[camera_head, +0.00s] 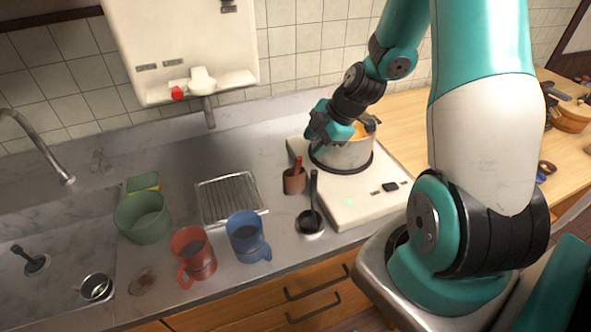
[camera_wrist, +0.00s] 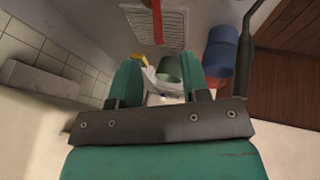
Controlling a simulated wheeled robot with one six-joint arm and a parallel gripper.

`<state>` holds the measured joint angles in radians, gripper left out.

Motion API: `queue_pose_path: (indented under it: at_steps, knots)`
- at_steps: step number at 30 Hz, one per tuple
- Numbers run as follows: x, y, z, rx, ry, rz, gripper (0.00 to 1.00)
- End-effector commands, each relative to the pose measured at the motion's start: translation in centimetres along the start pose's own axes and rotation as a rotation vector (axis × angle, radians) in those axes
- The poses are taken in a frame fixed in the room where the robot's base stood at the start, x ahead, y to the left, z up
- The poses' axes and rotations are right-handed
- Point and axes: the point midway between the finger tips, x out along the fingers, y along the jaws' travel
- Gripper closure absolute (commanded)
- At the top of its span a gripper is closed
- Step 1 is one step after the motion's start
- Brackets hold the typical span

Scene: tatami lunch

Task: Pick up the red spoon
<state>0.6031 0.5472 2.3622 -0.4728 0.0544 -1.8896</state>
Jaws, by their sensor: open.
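The red spoon (camera_head: 297,164) stands upright in a small brown cup (camera_head: 293,183), left of the white stove; only its upper part shows above the rim. In the wrist view a red handle (camera_wrist: 157,20) shows at the top, ahead of my fingers. My gripper (camera_head: 318,128) is open and empty. It is by the upper left side of the steel pot, above and to the right of the spoon, apart from it. In the wrist view my gripper (camera_wrist: 160,82) has its two teal fingers spread. The spoon's lower end is hidden.
The steel pot (camera_head: 350,157) stands on the white stove (camera_head: 350,205) close to my gripper. A black ladle (camera_head: 313,190) stands upright in front of the brown cup. A drying rack (camera_head: 230,200), a blue mug (camera_head: 247,236) and a red mug (camera_head: 193,257) stand left.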

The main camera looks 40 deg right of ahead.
Motion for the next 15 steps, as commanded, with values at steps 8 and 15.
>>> queue_pose_path:
  at_steps: [8, 15]
  knots:
    - [4.3, 0.0, -0.1, 0.001, 0.000, -0.004, 0.57]
    - [5.6, 0.0, -0.1, 0.001, 0.000, -0.003, 0.57]
